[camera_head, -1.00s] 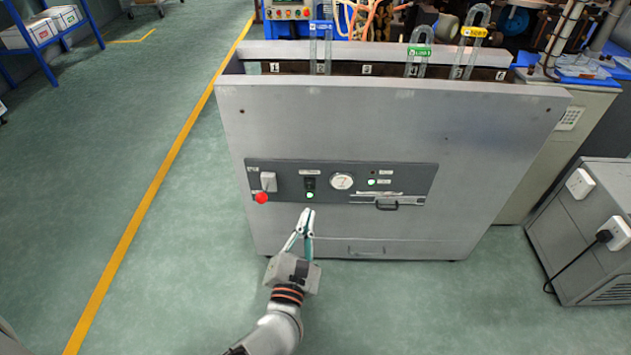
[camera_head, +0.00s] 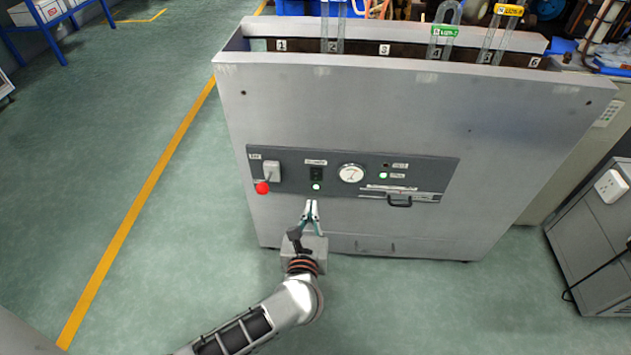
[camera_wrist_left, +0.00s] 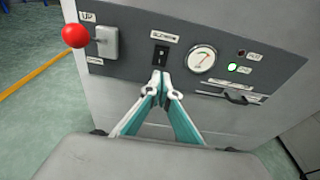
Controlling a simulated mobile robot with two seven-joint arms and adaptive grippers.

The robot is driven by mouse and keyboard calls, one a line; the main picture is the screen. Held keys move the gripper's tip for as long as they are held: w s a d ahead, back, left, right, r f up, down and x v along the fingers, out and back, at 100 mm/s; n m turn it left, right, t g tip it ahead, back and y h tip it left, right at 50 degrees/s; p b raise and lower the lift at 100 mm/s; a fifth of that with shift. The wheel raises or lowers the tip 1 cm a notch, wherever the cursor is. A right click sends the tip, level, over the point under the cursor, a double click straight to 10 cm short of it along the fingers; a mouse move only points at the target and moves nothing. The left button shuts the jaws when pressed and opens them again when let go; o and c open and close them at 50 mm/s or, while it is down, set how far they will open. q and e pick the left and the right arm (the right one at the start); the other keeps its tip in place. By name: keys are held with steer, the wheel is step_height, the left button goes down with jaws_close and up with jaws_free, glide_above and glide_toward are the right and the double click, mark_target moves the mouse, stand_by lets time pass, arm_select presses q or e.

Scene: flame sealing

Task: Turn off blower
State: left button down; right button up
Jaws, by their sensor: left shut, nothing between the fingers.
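The blower switch, a small black rocker (camera_head: 316,174), sits on the dark control panel (camera_head: 280,168) of the grey cabinet. A green light (camera_head: 316,187) glows just below it. The switch (camera_wrist_left: 160,56) also shows in the left wrist view, with the light hidden behind my fingertips there. My left gripper (camera_head: 312,203) is shut and empty, with its tips a little below the switch in the picture. In the left wrist view, the fingertips (camera_wrist_left: 161,77) point at the panel just under the switch. I cannot tell whether they touch it. My right gripper is not in view.
A red-knobbed lever (camera_head: 263,187) is left of the switch, and a round gauge (camera_head: 351,174) is right of it. Glass tubes stand in the cabinet's top (camera_head: 440,40).

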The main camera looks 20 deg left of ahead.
arm_select(q)
steer(key=b, duration=0.1)
glide_toward(316, 174)
steer(key=x, duration=0.5)
steer(key=shift+f, duration=0.3)
steer(key=shift+w+a+r, duration=0.15)
steer(key=shift+w+a, duration=0.1)
steer(key=shift+w, duration=0.45)
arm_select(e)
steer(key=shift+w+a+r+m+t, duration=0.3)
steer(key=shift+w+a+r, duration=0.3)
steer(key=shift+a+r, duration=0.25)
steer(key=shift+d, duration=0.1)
